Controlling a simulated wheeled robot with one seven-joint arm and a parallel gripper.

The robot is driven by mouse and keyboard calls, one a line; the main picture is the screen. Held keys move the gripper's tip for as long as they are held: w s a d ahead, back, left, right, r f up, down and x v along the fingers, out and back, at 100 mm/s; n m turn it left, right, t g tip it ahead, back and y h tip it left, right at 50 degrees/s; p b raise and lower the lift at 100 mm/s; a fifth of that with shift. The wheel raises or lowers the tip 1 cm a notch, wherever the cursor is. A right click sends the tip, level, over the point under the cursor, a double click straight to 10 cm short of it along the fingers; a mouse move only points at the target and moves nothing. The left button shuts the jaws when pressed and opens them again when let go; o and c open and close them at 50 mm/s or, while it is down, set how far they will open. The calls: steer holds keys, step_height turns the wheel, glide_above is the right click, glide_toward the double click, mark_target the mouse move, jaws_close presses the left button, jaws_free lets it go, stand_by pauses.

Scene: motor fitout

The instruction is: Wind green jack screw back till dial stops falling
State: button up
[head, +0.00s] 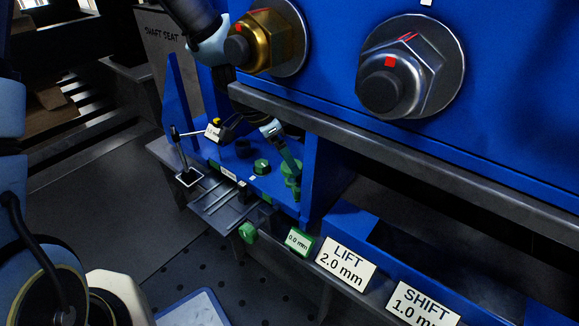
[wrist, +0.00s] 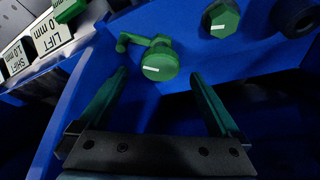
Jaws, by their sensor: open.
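A round green knob (wrist: 159,66) with a white mark and a short side handle stands on the blue panel in the wrist view. A green hex head (wrist: 220,19), also white-marked, sits to its right. I cannot tell which is the jack screw. In the head view the hex head (head: 262,166) is left of the round knob (head: 292,171). My gripper (wrist: 158,74) is open, its fingertips on either side of the round knob; contact cannot be told. It partly hides that knob in the head view. A green-framed readout (head: 299,240) shows 0.0 mm.
Another green knob (head: 248,232) is on the bench front. A gauge stand (head: 188,177) is at left. LIFT 2.0 mm (head: 345,263) and SHIFT 1.0 mm (head: 424,306) signs stand right. A steel ledge (head: 370,145) and large bolts overhang my gripper.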

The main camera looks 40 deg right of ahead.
steer(key=shift+b+x, duration=0.3)
steer(key=shift+x, duration=1.05)
steer(key=c, duration=1.4)
